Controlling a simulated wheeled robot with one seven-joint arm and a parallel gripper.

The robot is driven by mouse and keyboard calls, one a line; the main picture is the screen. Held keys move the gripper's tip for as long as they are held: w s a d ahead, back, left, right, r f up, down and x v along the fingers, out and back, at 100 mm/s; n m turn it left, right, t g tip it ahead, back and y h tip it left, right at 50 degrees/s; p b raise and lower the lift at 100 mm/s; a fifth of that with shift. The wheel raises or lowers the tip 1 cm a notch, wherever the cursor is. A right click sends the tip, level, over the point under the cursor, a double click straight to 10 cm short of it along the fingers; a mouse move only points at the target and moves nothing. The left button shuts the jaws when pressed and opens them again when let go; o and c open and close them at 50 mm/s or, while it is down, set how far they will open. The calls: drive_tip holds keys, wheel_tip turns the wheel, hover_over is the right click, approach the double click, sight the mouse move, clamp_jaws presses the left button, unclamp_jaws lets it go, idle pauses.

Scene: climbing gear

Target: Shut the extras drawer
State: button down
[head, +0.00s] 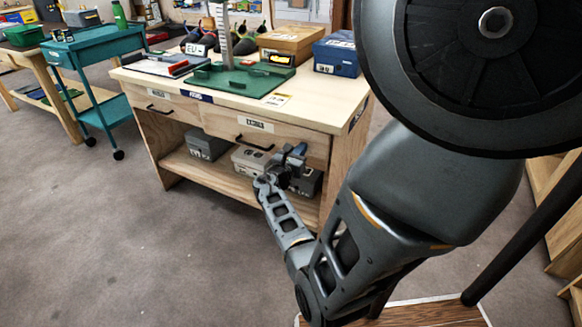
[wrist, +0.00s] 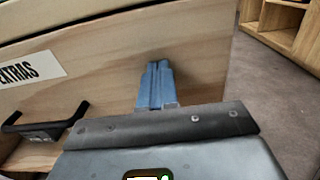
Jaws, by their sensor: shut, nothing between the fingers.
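The extras drawer (head: 286,139) is the right-hand drawer of the wooden workbench, with an "EXTRAS" label and a black bar handle (head: 254,146). Its front looks about flush with the bench; I cannot tell whether a small gap remains. My gripper (head: 297,151) is shut and empty in front of the drawer's right part, right of the handle. In the wrist view the blue fingertips (wrist: 158,66) point at the bare wood front (wrist: 196,60). The handle (wrist: 42,128) and the label (wrist: 30,73) show at left. I cannot tell whether the fingertips touch the wood.
On the bench top (head: 345,88) are a green base (head: 235,82), a blue box (head: 337,54) and a brown box (head: 290,40). Grey boxes (head: 207,143) sit on the lower shelf. A teal cart (head: 95,45) stands at left. The floor in front (head: 130,230) is clear.

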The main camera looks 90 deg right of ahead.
drive_tip(key=b+x, duration=0.1)
drive_tip(key=x, duration=0.2)
drive_tip(key=shift+d+r, duration=0.1)
drive_tip(key=shift+s+r, duration=0.15)
idle(0.4)
drive_tip(key=p+v, duration=0.2)
drive_tip(key=v, duration=1.2)
drive_tip(key=shift+a+f, duration=0.25)
drive_tip(key=shift+a, duration=0.05)
drive_tip(key=shift+w, duration=0.2)
